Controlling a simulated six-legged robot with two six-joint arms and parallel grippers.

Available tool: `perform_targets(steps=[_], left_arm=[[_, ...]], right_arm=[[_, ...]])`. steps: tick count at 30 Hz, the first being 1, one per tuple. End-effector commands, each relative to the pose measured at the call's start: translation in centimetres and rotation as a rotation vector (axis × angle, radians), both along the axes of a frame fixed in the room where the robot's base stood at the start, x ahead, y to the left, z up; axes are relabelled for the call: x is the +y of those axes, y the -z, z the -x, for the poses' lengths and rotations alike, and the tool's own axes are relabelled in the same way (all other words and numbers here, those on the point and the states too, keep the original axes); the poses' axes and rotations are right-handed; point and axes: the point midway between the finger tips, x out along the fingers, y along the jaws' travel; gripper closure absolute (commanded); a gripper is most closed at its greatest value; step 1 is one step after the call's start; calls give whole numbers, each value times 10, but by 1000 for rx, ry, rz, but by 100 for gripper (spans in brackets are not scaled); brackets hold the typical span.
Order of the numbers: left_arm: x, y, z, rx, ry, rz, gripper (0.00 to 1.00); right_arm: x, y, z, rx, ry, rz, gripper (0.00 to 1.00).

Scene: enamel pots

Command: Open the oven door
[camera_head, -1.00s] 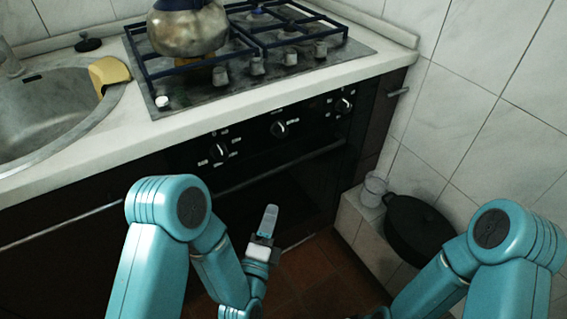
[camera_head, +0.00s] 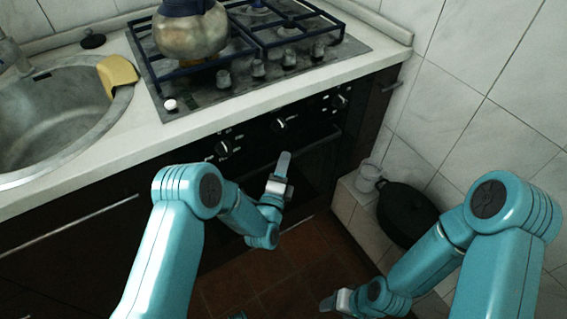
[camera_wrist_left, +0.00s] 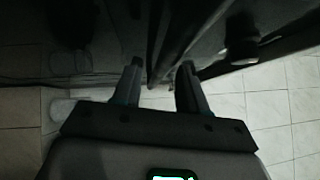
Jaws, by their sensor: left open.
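The oven (camera_head: 312,172) is black and sits under the hob, and its door looks shut. Its long handle (camera_head: 322,141) runs across the top of the door, partly hidden behind my left gripper. My left gripper (camera_head: 284,163) is raised in front of the door, close to the handle. In the left wrist view its two fingers (camera_wrist_left: 160,88) are open, with a dark bar that looks like the handle just ahead, in line with the gap. I cannot tell whether they touch it. My right gripper (camera_head: 332,302) is low over the floor, away from the oven, with its fingers unclear.
Control knobs (camera_head: 281,125) stick out above the handle. A kettle (camera_head: 190,35) stands on the hob (camera_head: 235,80), with a sink (camera_head: 55,120) to the left. The floor (camera_head: 285,270) is clear.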

Motion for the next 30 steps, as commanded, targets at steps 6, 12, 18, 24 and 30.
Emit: perform_targets(steps=[6, 12, 18, 24, 30], left_arm=[[-1, -1, -6, 0, 0, 1, 58], [-1, -1, -6, 0, 0, 1, 74], [-1, -1, -6, 0, 0, 1, 100], [-15, 5, 10, 3, 5, 3, 100], [-50, 23, 57, 9, 11, 2, 100]], right_arm=[[0, 0, 0, 0, 0, 0, 38], [0, 0, 0, 0, 0, 0, 38], [0, 0, 0, 0, 0, 0, 38], [0, 4, 0, 0, 0, 0, 38], [0, 17, 0, 0, 0, 0, 38]])
